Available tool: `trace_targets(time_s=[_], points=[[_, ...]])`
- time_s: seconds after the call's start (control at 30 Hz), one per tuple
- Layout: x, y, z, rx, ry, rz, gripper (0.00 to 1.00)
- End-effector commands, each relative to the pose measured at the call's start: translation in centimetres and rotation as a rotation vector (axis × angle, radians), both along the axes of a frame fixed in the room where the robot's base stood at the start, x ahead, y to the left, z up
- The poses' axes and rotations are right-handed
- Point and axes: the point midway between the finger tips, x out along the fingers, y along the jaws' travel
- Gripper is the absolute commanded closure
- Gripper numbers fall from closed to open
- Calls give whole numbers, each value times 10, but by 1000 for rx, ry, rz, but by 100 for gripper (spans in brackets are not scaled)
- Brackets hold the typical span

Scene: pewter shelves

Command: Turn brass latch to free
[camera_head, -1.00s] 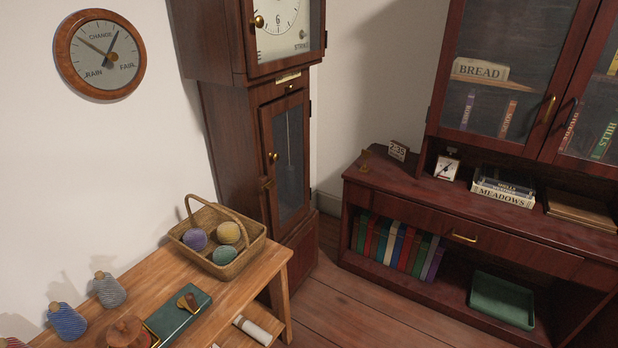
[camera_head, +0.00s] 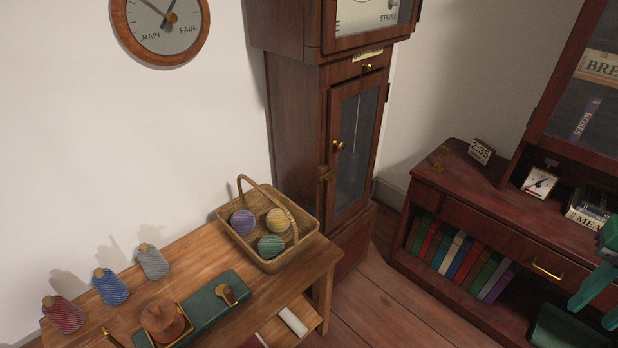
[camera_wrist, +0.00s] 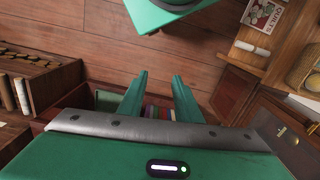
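A small brass latch (camera_head: 327,174) sits on the left edge of the tall clock's lower door (camera_head: 345,190), below a round brass knob (camera_head: 338,146). The door appears closed; the latch's exact angle is too small to tell. My green gripper (camera_head: 594,308) is at the right edge of the head view, in front of the dark cabinet and well apart from the clock. In the wrist view my gripper (camera_wrist: 160,74) has its two fingers apart with nothing between them. The latch cannot be made out in the wrist view.
A wooden table (camera_head: 200,257) stands left of the clock, with a wicker basket (camera_head: 268,262) of yarn balls, a green box (camera_head: 205,305) and several yarn spools. A dark cabinet (camera_head: 470,215) with books stands at right. Bare floor (camera_head: 390,310) lies between.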

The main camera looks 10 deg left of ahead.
Motion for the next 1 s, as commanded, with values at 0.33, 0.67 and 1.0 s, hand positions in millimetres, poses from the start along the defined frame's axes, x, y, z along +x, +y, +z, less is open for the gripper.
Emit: trace_targets(time_s=[0.33, 0.67, 1.0], points=[[0, 0, 0, 0, 0, -2, 69], [29, 15, -10, 0, -22, 20, 52], [139, 71, -75, 131, -81, 27, 52]])
